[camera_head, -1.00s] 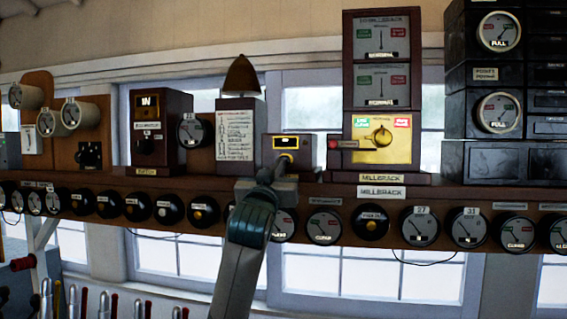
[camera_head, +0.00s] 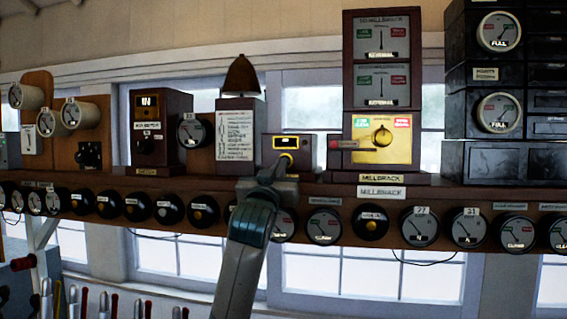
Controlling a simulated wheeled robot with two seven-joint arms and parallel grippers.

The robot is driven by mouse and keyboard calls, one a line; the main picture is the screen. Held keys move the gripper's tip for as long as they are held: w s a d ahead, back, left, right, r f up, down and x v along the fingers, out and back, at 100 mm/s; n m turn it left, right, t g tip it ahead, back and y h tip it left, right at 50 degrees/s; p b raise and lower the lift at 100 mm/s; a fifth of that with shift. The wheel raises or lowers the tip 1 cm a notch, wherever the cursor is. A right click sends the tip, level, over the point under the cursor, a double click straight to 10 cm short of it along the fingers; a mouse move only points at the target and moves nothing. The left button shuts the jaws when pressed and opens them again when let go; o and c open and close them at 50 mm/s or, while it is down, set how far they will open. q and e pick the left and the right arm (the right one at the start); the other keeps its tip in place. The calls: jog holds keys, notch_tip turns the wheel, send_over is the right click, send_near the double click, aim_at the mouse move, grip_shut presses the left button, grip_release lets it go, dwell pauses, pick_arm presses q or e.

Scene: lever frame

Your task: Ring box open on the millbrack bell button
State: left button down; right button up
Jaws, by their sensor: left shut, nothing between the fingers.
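The small brown box (camera_head: 287,142) with a brass-yellow face stands on the shelf, just left of the tall Millbrack instrument (camera_head: 381,108). Its button, low on the face, is mostly hidden by my gripper. My left gripper (camera_head: 283,165) reaches up from below, shut and empty, with its tips in front of the lower part of this box. I cannot tell whether the tips touch the button. A Millbrack label (camera_head: 381,179) is on the base of the tall instrument, which has a brass knob on a yellow plate. My right gripper is not in view.
A card-faced box with a bell-shaped top (camera_head: 240,130) stands close on the left. A small red-fronted piece (camera_head: 343,143) juts out on the right. Dials line the shelf front (camera_head: 324,227). Black cabinets (camera_head: 486,110) stand at right; lever tops show lower left.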

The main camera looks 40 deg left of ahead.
pick_arm(q)
jog(key=shift+s+d, duration=0.2)
jog(key=shift+s, duration=0.15)
jog(key=shift+w+a, duration=0.2)
jog(key=shift+w, duration=0.1)
jog(key=shift+w+a, duration=0.2)
jog(key=shift+w, duration=0.15)
jog(key=shift+s, duration=0.1)
jog(key=shift+s+d, duration=0.4)
jog(key=shift+s, duration=0.15)
jog(key=shift+w+a, duration=0.25)
jog(key=shift+w, duration=0.1)
dwell(0.3)
